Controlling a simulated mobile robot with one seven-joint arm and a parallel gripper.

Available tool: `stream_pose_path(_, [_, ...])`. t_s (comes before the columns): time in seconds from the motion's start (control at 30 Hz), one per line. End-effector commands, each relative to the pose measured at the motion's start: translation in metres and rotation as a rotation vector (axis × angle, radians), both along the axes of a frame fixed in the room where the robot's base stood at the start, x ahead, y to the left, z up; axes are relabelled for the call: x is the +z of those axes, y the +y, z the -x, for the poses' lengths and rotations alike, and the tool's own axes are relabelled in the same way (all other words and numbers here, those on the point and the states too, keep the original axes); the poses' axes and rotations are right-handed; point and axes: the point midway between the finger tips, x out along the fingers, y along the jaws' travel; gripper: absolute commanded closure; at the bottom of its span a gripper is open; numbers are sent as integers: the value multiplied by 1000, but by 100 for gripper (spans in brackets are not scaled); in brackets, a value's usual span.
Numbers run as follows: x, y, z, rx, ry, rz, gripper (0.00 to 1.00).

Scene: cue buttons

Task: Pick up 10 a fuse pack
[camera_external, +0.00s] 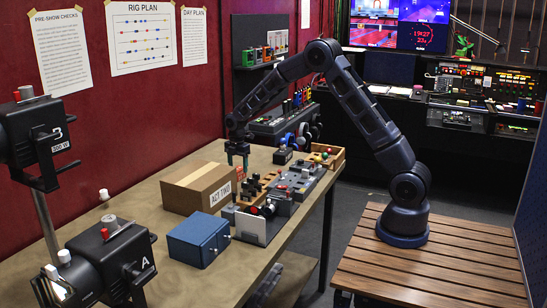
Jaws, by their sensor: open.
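My gripper (237,164) points down with its jaws open and empty. It hangs above the workbench, just behind the cardboard box and left of a small dark block (283,156). I cannot pick out the 10 A fuse pack with certainty, as no label on the small items is readable. Small items stand in and around a wooden rack with dark pegs (254,187), a grey panel box (302,183) and a wooden tray with coloured pieces (328,157). None of these touches my gripper as far as I can see.
A cardboard box marked ACT TWO (198,188) and a blue box (199,240) stand on the workbench (140,205). A pale upright plate (250,228) is at its front edge. Black lamps (110,255) crowd the lower left.

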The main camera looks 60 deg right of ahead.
Motion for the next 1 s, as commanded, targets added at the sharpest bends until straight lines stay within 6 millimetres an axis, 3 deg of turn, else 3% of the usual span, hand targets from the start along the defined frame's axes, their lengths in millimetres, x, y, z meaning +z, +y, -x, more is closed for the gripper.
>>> stream_pose_path(0.2, [-30, -1, -1, -1, 2, 0, 34])
stream_pose_path(0.47, [-34, -1, -2, -1, -1, 0, 34])
stream_pose_path(0.73, [-34, -1, -2, 0, -1, 0, 82])
stream_pose_path(1.0, [-33, -1, -2, 0, -1, 0, 82])
